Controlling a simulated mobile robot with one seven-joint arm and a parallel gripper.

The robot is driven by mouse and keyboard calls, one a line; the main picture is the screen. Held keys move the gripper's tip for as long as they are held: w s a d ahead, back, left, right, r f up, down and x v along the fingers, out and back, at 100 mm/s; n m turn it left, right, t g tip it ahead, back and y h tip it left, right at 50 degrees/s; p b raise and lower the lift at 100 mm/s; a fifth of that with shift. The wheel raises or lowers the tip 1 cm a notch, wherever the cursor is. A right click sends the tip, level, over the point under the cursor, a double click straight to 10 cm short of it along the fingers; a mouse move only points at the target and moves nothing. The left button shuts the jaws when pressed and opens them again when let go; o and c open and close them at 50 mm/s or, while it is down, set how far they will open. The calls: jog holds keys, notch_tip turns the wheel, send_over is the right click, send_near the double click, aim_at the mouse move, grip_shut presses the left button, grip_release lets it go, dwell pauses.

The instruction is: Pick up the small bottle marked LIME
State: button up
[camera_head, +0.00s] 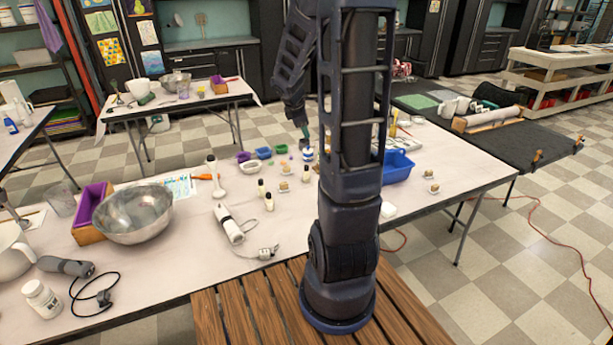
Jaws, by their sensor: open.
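Two small pale bottles with dark tops stand on the long white table (330,222): one bottle (262,190), and another (269,203) just in front of it. A blue and white small item (308,155) stands near the table's far side, partly beside my arm. No label is readable, so I cannot tell which is the LIME bottle. My gripper (304,133) hangs over the far side of the table, above and close to the blue and white item. It is open, seen small and dark. My own arm hides part of the table.
Small coloured moulds (264,153) lie left of my gripper. A blue bin (397,166) stands right of my arm.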

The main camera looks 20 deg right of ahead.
jog(key=w+d+f+n, duration=0.3)
jog(key=w+f+n, duration=0.35)
jog(key=f, duration=0.45)
jog(key=n+y, duration=0.1)
jog(key=n, duration=0.4)
send_near(307, 174)
jog(key=w+d, duration=0.1)
jog(key=w, duration=0.1)
jog(key=shift+d+f+n+y, duration=0.25)
jog(key=shift+d+f+y, duration=0.05)
jog(key=shift+f, duration=0.4)
jog(key=shift+x, duration=5.1)
jog(key=shift+a, duration=0.1)
jog(key=c, duration=1.2)
jog(key=shift+o, duration=0.2)
jog(key=shift+r, duration=0.1)
